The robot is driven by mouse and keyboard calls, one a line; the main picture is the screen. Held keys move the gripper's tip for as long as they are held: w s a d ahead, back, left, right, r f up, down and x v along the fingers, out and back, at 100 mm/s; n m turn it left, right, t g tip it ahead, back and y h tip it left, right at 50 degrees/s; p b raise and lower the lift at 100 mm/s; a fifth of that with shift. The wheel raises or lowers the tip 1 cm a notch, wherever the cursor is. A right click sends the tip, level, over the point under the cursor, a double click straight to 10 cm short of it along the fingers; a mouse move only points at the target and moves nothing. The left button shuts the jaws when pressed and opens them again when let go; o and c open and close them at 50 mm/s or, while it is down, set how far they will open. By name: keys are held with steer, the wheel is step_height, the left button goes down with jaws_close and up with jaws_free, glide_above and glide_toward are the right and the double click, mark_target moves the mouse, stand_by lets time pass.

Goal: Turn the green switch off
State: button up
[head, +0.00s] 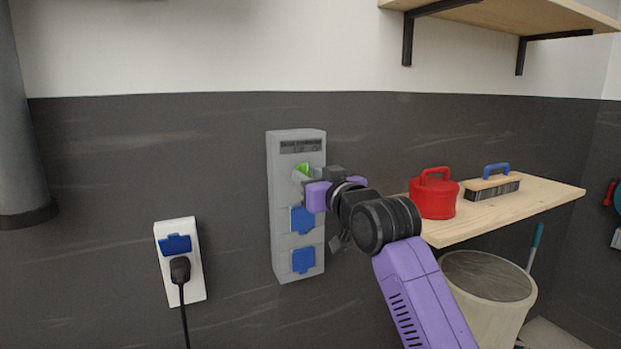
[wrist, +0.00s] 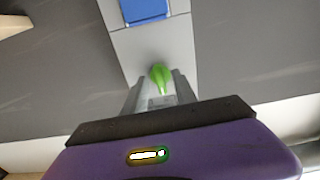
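The green switch (head: 304,169) is on the upper part of a grey wall panel (head: 285,235), just under a dark label strip. In the head view my gripper (head: 309,176) is at the panel, at the switch and partly in front of it. In the wrist view the green switch (wrist: 161,79) shows between the two grey fingers of my gripper (wrist: 160,90). The fingers stand apart, one on each side of it. I cannot tell whether either finger touches it.
Blue socket covers (head: 303,220) sit below the switch on the panel. A white outlet (head: 195,255) with a black plug (head: 180,270) is lower left. A wooden shelf (head: 540,195) at right holds a red canister (head: 433,198) and a brush (head: 490,188). A bin (head: 490,300) stands below.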

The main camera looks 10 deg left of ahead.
steer(key=b+v, duration=0.1)
steer(key=v, duration=0.6)
steer(key=shift+s+d, duration=0.25)
steer(key=shift+s, duration=0.1)
steer(key=shift+r, duration=0.1)
